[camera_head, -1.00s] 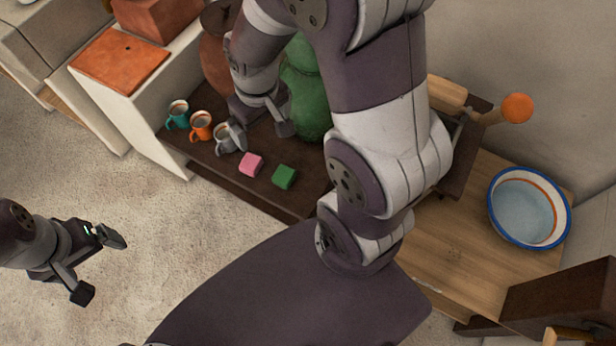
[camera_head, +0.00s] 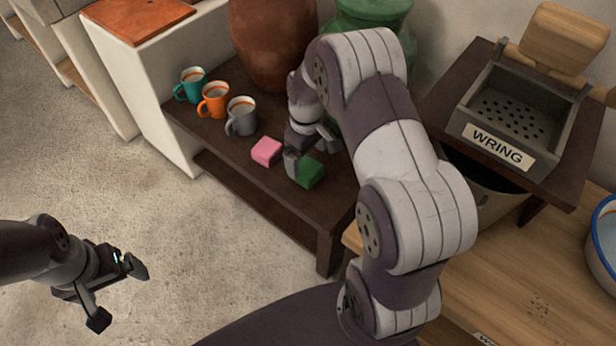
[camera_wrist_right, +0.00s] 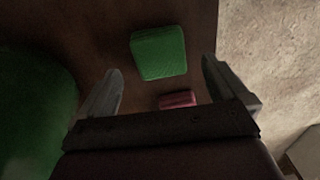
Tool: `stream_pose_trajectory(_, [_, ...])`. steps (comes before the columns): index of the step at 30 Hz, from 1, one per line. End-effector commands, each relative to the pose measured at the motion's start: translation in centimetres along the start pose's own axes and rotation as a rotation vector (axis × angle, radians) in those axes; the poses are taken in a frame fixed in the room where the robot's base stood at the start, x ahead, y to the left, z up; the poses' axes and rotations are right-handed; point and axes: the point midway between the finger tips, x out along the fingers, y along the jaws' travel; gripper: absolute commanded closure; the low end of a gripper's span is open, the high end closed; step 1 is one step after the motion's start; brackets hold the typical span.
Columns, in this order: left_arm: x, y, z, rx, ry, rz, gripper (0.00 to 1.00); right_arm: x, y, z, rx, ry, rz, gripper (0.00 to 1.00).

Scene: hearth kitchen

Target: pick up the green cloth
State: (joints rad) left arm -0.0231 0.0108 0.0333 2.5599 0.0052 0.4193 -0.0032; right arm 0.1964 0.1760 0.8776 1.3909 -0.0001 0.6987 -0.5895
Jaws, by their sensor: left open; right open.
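The green cloth (camera_head: 308,171) is a small folded block on the dark brown shelf (camera_head: 232,166), right of the pink cloth (camera_head: 266,151). My right gripper (camera_head: 312,152) is open and reaches down over the green cloth, partly hiding it. In the right wrist view the green cloth (camera_wrist_right: 158,53) lies ahead of the two spread fingers (camera_wrist_right: 160,85), with nothing between them gripped. The pink cloth (camera_wrist_right: 178,99) shows nearer the palm there. I cannot tell the height gap. My left gripper (camera_head: 122,292) is open and empty above the floor at the lower left.
Teal (camera_head: 191,84), orange (camera_head: 213,100) and grey (camera_head: 241,116) mugs stand left of the cloths. A brown jar (camera_head: 272,42) and a green jar (camera_head: 372,12) stand behind. A box marked WRING (camera_head: 497,147) and a blue-rimmed basin (camera_head: 600,262) are to the right.

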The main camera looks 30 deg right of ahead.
Motion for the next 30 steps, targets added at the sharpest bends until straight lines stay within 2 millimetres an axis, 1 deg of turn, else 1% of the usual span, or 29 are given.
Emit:
stream_pose_trajectory(5, [2.9,0.0,0.3,0.0,0.0,0.0,0.05,3.6,0.2,0.2,0.001,0.0,0.0,0.0])
stream_pose_trajectory(7, [3.5,0.0,0.4,0.0,0.0,0.0,0.05,4.7,0.2,0.2,0.0,0.001,0.001,0.0])
stream_pose_trajectory(9, [3.8,0.0,0.5,0.0,0.0,0.0,0.05,5.2,0.2,0.2,0.0,0.001,0.0,0.0])
stream_pose_trajectory(14, [3.4,0.0,0.4,0.0,0.0,0.0,0.05,4.9,0.2,0.2,0.0,0.001,0.001,0.0])
stream_pose_trajectory(15, [3.4,0.0,0.4,0.0,0.0,0.0,0.05,4.9,0.2,0.2,0.0,0.001,0.001,0.03])
stream_pose_trajectory(17, [3.4,0.0,0.4,0.0,0.0,0.0,0.05,4.9,0.2,0.2,0.0,0.001,0.001,0.23])
stream_pose_trajectory(18, [3.4,0.0,0.4,0.0,0.0,0.0,0.05,4.9,0.2,0.2,0.0,0.001,0.001,0.36])
stream_pose_trajectory(19, [3.4,0.0,0.4,0.0,0.0,0.0,0.05,4.9,0.2,0.2,0.0,0.001,0.001,0.46])
stream_pose_trajectory(20, [3.4,0.0,0.4,0.0,0.0,0.0,0.05,4.9,0.2,0.2,0.001,0.001,0.001,0.53])
stream_pose_trajectory(22, [3.4,0.0,0.4,0.0,0.0,0.0,0.05,4.9,0.2,0.2,0.001,0.001,0.001,0.53])
stream_pose_trajectory(23, [3.4,0.0,0.4,0.0,0.0,0.0,0.05,4.9,0.2,0.2,0.001,0.001,0.001,0.58])
stream_pose_trajectory(28, [3.3,0.0,0.4,0.0,0.0,0.0,0.05,4.8,0.2,0.2,0.001,0.002,0.001,0.58])
stream_pose_trajectory(30, [3.0,0.0,0.4,0.0,0.0,0.0,0.05,4.4,0.2,0.2,0.001,0.002,0.001,0.58])
